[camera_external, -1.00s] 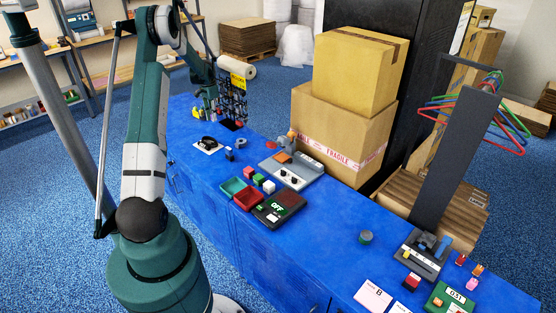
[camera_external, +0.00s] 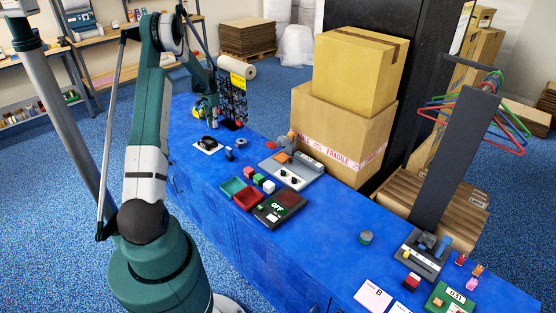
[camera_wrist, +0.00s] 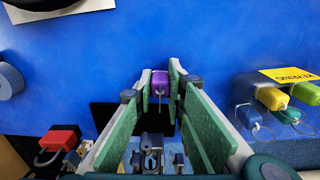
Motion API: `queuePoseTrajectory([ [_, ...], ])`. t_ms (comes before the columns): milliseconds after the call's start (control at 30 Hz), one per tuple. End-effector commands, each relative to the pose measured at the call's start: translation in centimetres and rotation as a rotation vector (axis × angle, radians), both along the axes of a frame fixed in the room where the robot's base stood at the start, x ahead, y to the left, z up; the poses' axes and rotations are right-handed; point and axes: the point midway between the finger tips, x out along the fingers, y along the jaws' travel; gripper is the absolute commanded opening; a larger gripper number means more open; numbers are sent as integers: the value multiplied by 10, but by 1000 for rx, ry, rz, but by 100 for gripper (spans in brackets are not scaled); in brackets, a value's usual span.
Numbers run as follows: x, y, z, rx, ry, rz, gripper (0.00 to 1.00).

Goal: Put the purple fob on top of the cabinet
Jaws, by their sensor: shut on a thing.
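My gripper (camera_wrist: 160,82) is shut on the purple fob (camera_wrist: 160,78), which sits between its fingertips in the wrist view with a metal ring hanging from it. The cabinet's blue top (camera_wrist: 215,40) lies beneath in the wrist view; the gap between fob and top cannot be judged. The long blue cabinet (camera_external: 330,215) runs across the external view. There my gripper (camera_external: 208,112) is over its far left end, beside the wire rack (camera_external: 232,95); the fob cannot be made out.
Several coloured fobs, including a yellow fob (camera_wrist: 270,97), hang at right under a yellow sign (camera_wrist: 290,75). A red item (camera_wrist: 60,138) is at lower left. A black item on a white card (camera_external: 209,142) and a grey ring (camera_external: 241,142) lie near my gripper. Bare top shows between.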

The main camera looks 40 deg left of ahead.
Motion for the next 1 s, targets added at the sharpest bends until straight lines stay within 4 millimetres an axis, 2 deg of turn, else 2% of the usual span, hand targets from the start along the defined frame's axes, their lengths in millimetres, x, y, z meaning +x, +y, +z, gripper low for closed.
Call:
queuePoseTrajectory([
  [33, 0, 0, -1, 0, 0, 0, 17],
  [133, 0, 0, 0, 0, 0, 0, 29],
  [633, 0, 0, 5, 0, 0, 0, 29],
  [867, 0, 0, 28, 0, 0, 0, 29],
  [1000, 0, 0, 49, 0, 0, 0, 29],
])
